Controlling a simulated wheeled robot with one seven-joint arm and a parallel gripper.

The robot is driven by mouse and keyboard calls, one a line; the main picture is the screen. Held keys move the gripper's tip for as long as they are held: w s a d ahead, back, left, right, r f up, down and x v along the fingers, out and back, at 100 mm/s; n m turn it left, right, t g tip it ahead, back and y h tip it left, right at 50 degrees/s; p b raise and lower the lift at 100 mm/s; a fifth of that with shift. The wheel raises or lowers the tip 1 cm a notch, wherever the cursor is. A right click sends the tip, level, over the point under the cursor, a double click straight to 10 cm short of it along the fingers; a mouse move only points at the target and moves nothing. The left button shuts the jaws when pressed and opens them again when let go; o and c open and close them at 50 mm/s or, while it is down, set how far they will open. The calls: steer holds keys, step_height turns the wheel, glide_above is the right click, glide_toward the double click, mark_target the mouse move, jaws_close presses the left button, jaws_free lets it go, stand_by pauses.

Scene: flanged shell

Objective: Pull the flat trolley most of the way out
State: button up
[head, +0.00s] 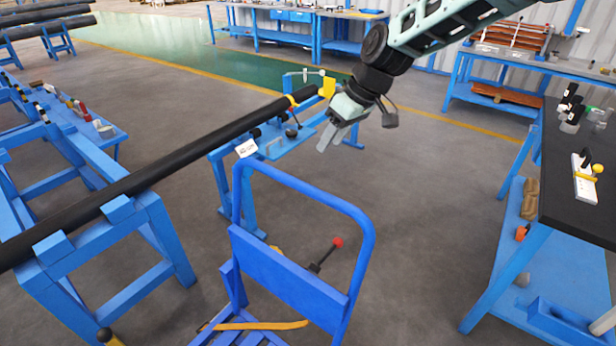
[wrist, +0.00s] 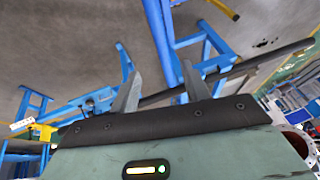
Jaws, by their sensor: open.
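The flat trolley (head: 290,275) is blue, with a tall rounded push handle and a panel across it, in the lower middle of the head view. Only part of its slatted deck shows at the bottom edge, with a yellow-orange strap on it. My gripper (head: 335,142) is open and empty, in the air above and beyond the handle's top bar, apart from it in the picture. In the wrist view the two fingers of my gripper (wrist: 155,58) are spread with nothing between them. Blue bars show beyond them; I cannot tell whether any belong to the trolley.
A long black pipe (head: 150,178) lies across blue stands at the left. A blue stand with tools (head: 275,145) is behind the trolley. A dark-topped workbench (head: 575,190) is at the right. Grey floor (head: 420,210) is clear between trolley and bench.

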mark_target(306, 184)
steer(key=p+x, duration=0.3)
steer(key=x, duration=1.1)
steer(key=shift+a+f, duration=0.2)
steer(key=shift+f, duration=0.15)
jaws_close()
